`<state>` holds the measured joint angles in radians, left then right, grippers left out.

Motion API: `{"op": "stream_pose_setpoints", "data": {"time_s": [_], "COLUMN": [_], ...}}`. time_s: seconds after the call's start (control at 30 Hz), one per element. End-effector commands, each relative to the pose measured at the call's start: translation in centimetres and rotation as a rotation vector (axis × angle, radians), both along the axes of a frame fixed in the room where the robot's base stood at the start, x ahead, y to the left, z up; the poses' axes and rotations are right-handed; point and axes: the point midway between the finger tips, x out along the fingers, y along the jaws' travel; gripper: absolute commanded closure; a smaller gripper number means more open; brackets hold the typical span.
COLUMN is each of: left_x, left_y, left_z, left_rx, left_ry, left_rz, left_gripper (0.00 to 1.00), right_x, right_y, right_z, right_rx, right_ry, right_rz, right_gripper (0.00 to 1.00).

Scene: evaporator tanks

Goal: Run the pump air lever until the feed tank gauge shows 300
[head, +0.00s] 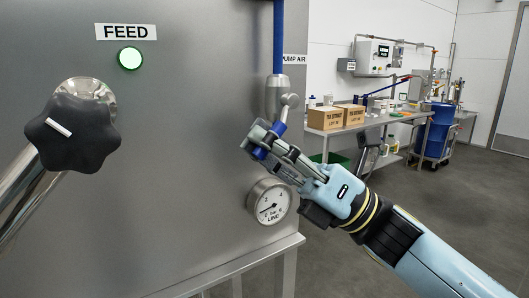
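The pump air lever (279,128) has a blue handle hanging from a steel valve (278,95) under a blue pipe, beside the partly hidden PUMP AIR label (294,59). My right gripper (257,144) reaches in from the lower right with its fingers closed around the blue handle. Parts of the handle show above and between the fingers. The feed tank (190,130) is a grey steel wall with a FEED label (126,32) and a lit green lamp (130,58). No gauge showing a scale up to 300 is in view. My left gripper is out of view.
A round LINE gauge (270,202), marked in bar, sits just below my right gripper; its needle points low left, near 0. A black knob (72,133) on a steel pipe juts out at left. Behind are a bench (370,124) with cartons (325,118) and a blue drum (437,130).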

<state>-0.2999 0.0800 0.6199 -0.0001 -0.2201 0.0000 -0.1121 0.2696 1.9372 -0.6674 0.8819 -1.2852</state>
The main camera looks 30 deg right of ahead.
Motion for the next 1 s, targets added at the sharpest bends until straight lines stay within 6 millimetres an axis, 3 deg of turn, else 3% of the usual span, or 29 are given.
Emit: {"op": "stream_pose_setpoints", "data": {"time_s": [0.43, 0.7, 1.0], "left_x": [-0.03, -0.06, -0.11], "left_y": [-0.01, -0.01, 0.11], "left_z": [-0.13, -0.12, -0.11], "left_rx": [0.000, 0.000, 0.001], "left_ry": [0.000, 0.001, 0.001], "left_rz": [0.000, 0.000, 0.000], "left_gripper": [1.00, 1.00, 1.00], "right_x": [-0.19, -0.11, -0.10], "right_y": [0.06, 0.05, -0.04], "right_z": [-0.24, -0.11, -0.12], "right_rx": [0.009, 0.008, 0.008], "right_ry": [0.006, 0.003, 0.003], "right_rz": [0.006, 0.003, 0.001], "right_gripper": [1.00, 0.63, 0.61]}}
